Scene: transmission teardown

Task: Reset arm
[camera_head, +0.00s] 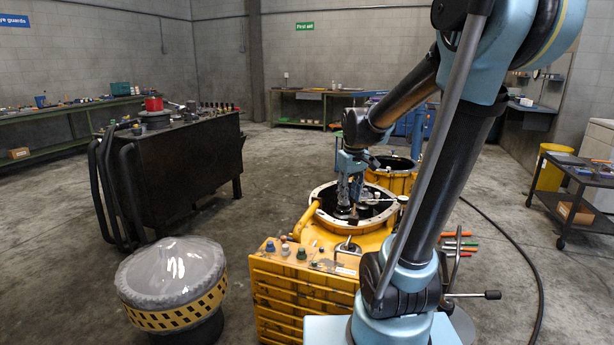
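My arm rises from its base at the lower right, bends at the top right and reaches down to the middle of the view. My gripper (347,203) points down into the round opening of a yellow transmission housing (325,236). Dark parts and a light rod-like part (379,200) show around the fingertips. The fingers are small here, and I cannot tell whether they are apart, shut or touching anything inside the opening.
A yellow drawer cabinet (300,300) with small parts on top stands in front. A plastic-covered drum (172,285) is at lower left, a dark tank (185,165) behind. A second yellow housing (398,180) is beyond. A cart (580,190) stands right; a cable (530,262) crosses the floor.

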